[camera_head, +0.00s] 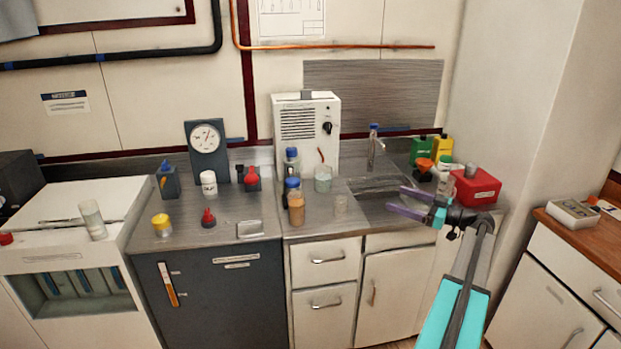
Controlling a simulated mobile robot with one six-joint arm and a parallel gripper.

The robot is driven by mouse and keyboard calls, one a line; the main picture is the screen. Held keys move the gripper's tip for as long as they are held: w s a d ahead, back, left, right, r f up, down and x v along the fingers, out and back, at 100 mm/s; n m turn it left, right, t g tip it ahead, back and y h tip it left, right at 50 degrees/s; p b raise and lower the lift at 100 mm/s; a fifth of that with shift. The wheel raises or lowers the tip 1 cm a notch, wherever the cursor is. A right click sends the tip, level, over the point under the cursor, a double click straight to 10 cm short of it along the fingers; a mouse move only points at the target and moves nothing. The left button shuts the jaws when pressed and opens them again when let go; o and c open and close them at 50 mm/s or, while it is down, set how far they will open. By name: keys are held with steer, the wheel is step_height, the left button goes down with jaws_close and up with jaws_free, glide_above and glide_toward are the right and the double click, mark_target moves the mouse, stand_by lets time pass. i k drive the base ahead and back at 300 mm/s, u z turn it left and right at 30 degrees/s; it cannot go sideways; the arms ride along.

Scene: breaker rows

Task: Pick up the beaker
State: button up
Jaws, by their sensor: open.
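A clear glass beaker (323,179) with pale greenish contents stands upright on the grey counter, in front of the white box with the dial. A smaller, nearly transparent glass vessel (340,205) stands nearer the counter's front; I cannot tell whether it is also a beaker. Another clear glass vessel (93,220) stands on the white unit at the far left. My gripper (396,199) reaches in from the right over the sink area. Its two purple fingers are apart, point left and hold nothing. In the picture it is to the right of the first two glasses, apart from both.
An orange-brown bottle with a blue cap (296,203) stands left of the small glass. Another blue-capped bottle (291,162) is behind it. A red box (475,187) and several bottles crowd the counter's right end.

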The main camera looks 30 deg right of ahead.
mark_target(323, 179)
steer(key=i, duration=1)
steer(key=z, duration=0.05)
